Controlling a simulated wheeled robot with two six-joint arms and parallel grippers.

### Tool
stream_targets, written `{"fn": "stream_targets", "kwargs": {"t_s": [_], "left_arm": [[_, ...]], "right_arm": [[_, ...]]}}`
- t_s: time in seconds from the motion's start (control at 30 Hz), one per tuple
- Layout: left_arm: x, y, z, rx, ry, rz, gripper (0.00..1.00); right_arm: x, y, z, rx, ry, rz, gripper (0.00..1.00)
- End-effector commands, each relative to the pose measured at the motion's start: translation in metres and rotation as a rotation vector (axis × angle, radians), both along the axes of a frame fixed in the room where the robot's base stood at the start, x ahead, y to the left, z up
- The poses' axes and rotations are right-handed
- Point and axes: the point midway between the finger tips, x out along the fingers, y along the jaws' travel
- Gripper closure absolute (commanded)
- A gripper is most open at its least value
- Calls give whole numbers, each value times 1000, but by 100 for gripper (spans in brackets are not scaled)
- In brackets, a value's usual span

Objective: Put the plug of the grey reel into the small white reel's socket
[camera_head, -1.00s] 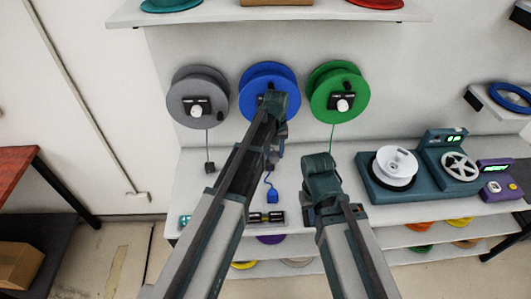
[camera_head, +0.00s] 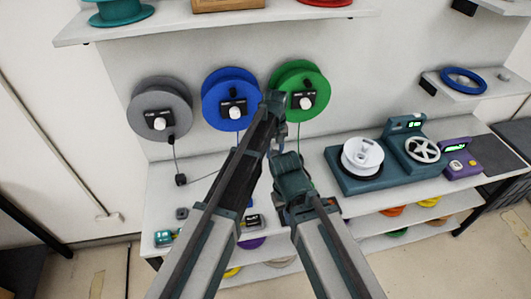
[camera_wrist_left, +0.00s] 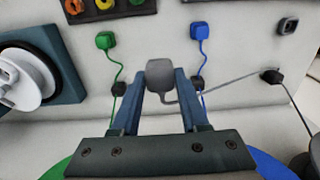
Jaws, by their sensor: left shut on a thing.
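The grey reel (camera_head: 160,107) hangs on the panel at the left; its cord runs down to a black block (camera_head: 181,180). My left gripper (camera_head: 280,132) is in front of the green reel's left edge. In the left wrist view it is shut on the grey plug (camera_wrist_left: 160,73), whose cord trails right to the black block (camera_wrist_left: 271,76). The small white reel (camera_head: 362,157) stands on a teal device to the right, apart from the plug; it also shows at the left of the wrist view (camera_wrist_left: 22,78). Its socket is not clear. My right gripper (camera_head: 291,190) is lower; its fingers are unclear.
Blue (camera_head: 231,99) and green (camera_head: 298,91) reels hang beside the grey one. A green plug (camera_wrist_left: 105,41) and a blue plug (camera_wrist_left: 199,31) lie on the white bench. A purple device (camera_head: 460,158) stands right of the teal device (camera_head: 345,182). Shelves run above and below.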

Motion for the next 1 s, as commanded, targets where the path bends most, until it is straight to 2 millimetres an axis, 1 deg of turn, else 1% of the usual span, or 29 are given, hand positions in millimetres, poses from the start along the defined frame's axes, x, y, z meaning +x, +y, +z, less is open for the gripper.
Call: {"fn": "stream_targets", "kwargs": {"t_s": [0.03, 0.3, 0.47, 0.77, 0.87, 1.0], "left_arm": [[3, -7, 0, 0, 0, -3, 96], [10, -35, 0, 0, 0, -3, 96], [11, -42, 0, 0, 0, 0, 96], [11, -44, 0, 0, 0, -2, 96], [14, -51, 0, 0, 0, -4, 96], [18, -69, 0, 0, 0, -8, 96]], "right_arm": [[0, 0, 0, 0, 0, 0, 100], [0, 0, 0, 0, 0, 0, 100], [0, 0, 0, 0, 0, 0, 100], [0, 1, 0, 0, 0, 1, 100], [0, 1, 0, 0, 0, 2, 100], [0, 2, 0, 0, 0, 5, 100]]}}
